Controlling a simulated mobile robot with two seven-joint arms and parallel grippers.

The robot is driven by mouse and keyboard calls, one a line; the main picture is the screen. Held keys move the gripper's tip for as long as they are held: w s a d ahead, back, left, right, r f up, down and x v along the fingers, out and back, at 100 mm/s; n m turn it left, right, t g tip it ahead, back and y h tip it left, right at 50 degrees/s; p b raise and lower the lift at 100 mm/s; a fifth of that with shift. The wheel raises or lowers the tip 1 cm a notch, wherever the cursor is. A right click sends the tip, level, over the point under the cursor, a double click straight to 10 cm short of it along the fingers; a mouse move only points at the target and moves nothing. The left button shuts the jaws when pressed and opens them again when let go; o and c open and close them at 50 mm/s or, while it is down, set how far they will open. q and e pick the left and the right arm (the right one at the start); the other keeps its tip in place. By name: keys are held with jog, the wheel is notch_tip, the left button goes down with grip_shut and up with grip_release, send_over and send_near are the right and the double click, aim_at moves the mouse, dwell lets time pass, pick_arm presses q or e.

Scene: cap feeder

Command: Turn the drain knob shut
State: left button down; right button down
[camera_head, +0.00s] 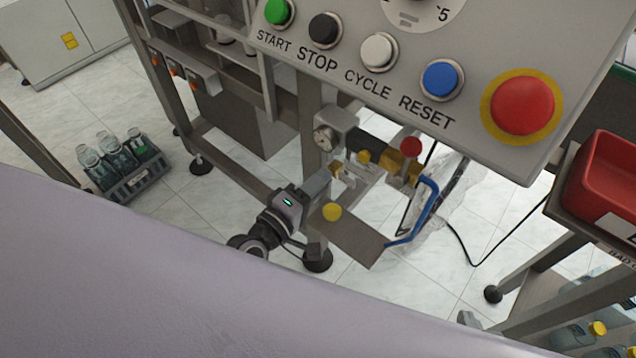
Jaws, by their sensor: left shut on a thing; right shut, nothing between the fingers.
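My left gripper (343,180) reaches in from the lower left, below the control panel, with a green light on its body. Its fingers are shut at a small brass-coloured part (338,168) under the air unit, which looks like the drain knob. The fingers mostly hide it, so I cannot tell how far it is turned. My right gripper is not in view.
The control panel (450,60) with coloured buttons overhangs the air unit. A blue hose (427,210) loops down on the right. A yellow disc (333,211) and a flat plate (352,236) lie just below the gripper. A red bin (606,180) stands right; a bottle crate (140,182) stands left.

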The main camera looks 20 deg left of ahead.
pick_arm(q)
jog(key=c, duration=0.9)
grip_release()
jog(key=v, duration=0.7)
jog(key=shift+s, duration=0.1)
